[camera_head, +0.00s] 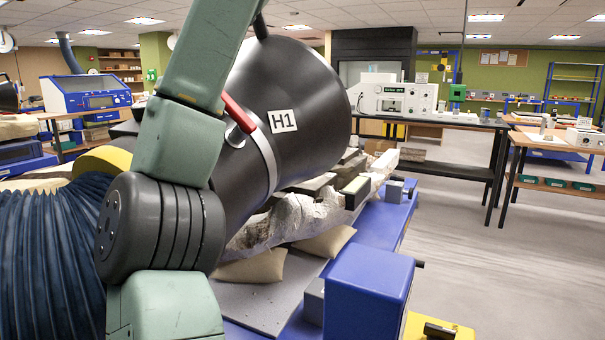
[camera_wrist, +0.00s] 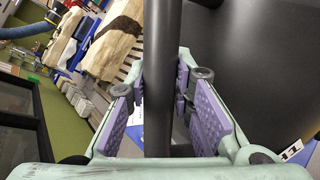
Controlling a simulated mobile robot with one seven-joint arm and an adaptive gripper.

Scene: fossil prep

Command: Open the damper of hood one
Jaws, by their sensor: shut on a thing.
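Hood one is a large black bell (camera_head: 300,90) with a white H1 label, tilted over the bench in the head view. Its dark surface (camera_wrist: 255,70) fills the right of the wrist view. The red damper lever (camera_head: 238,114) lies by a round pivot next to the silver collar; part of it is hidden behind my arm. In the wrist view my gripper (camera_wrist: 168,85), with purple pads, is shut on a black bar (camera_wrist: 160,60) beside the hood. In the head view my arm crosses in front of the hood, and the gripper is out of sight. The red lever does not show in the wrist view.
A ribbed blue hose (camera_head: 50,250) lies at the lower left. Below the hood are pale fossil blocks (camera_head: 290,220), cushions (camera_head: 255,266) and a blue bench (camera_head: 370,235). A blue box (camera_head: 368,290) stands at the front. The floor (camera_head: 460,260) at right is clear.

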